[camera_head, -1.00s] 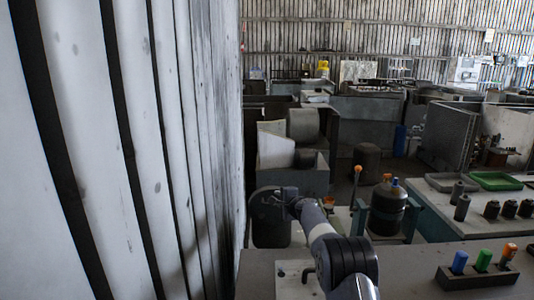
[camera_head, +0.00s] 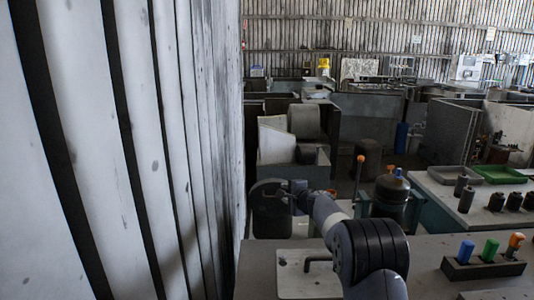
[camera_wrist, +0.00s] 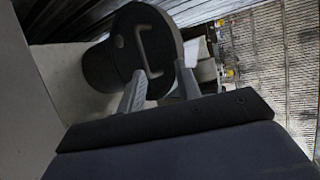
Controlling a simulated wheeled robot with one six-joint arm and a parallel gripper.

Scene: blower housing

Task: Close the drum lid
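The dark drum (camera_head: 271,220) stands on the floor beside the corrugated wall, beyond the near bench. It also shows at the upper left of the wrist view (camera_wrist: 98,68). Its round black lid (camera_wrist: 165,45), with a grey bar handle (camera_wrist: 146,52), faces the wrist camera at the drum's top end. I cannot tell whether the lid sits fully down on the rim. My gripper (camera_wrist: 161,72) has its two fingers apart, just in front of the lid, the left fingertip close to the handle's lower end. In the head view my gripper (camera_head: 292,190) is small at the drum's upper right.
The corrugated wall (camera_head: 150,150) is close on the left. The near bench (camera_head: 420,255) holds a block of coloured-handled tools (camera_head: 483,265). Grey bins (camera_head: 290,170) lie behind.

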